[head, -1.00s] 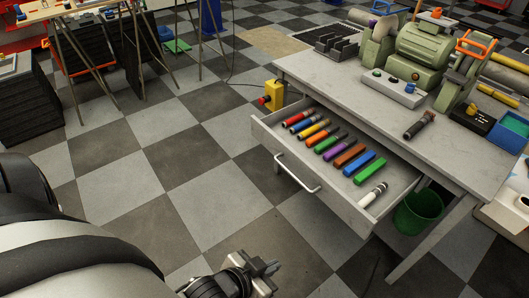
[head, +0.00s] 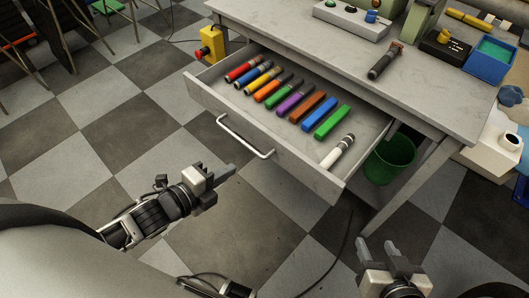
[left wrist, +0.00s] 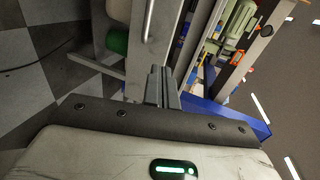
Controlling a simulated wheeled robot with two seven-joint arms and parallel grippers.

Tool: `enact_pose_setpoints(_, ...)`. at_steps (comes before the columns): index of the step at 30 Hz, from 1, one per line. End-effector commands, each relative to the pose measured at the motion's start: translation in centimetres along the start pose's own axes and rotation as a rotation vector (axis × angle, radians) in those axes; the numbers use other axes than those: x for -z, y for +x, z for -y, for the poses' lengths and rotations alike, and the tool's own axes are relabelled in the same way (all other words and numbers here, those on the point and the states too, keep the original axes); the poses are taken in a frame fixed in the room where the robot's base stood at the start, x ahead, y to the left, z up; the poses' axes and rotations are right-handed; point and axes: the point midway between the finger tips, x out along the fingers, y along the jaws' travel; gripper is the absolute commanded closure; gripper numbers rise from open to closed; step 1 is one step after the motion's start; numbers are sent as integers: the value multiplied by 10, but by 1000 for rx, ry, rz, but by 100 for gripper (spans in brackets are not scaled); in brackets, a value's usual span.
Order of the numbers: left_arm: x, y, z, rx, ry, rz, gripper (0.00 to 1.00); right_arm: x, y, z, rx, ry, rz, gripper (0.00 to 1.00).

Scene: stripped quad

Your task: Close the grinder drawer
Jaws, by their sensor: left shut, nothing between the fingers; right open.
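The grinder drawer (head: 300,172) is pulled out from the grey table (head: 300,45) and holds a row of coloured sticks (head: 290,100) and a white one. Its silver bar handle (head: 245,138) is on the front panel; the handle also shows in the left wrist view (left wrist: 148,20). My left gripper (head: 222,174) is shut and empty, in front of the drawer and a little below the handle in the picture, apart from it. Its fingers show in the left wrist view (left wrist: 162,88). My right gripper (head: 388,250) is open and empty at the lower right, below the drawer's right end in the picture.
A green bin (head: 390,160) stands under the table, right of the drawer. A yellow box with a red button (head: 211,44) is at the drawer's left. A dark-handled tool (head: 385,62) and a blue tray (head: 490,62) are on the tabletop.

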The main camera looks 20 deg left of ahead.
Motion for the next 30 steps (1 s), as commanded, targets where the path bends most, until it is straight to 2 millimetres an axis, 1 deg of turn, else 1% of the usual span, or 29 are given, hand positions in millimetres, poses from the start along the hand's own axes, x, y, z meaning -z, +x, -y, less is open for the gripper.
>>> enact_pose_setpoints(5,-1,24,3,6,15,-1,100,0,0,0,2,2,-1,53)
enact_pose_setpoints(12,-1,76,2,5,11,-1,100,-2,2,1,5,8,-5,53)
enact_pose_setpoints(16,-1,102,2,4,11,0,100,-4,3,1,7,12,-7,53)
enact_pose_setpoints(18,0,112,7,3,9,0,100,-2,2,1,7,13,-7,53)
enact_pose_setpoints(21,0,124,10,1,10,0,100,-2,2,1,7,13,-9,53)
enact_pose_setpoints(24,0,131,12,1,8,-1,100,-2,2,1,7,13,-10,53)
enact_pose_setpoints(30,0,135,13,0,9,-1,100,-2,2,1,7,13,-9,53)
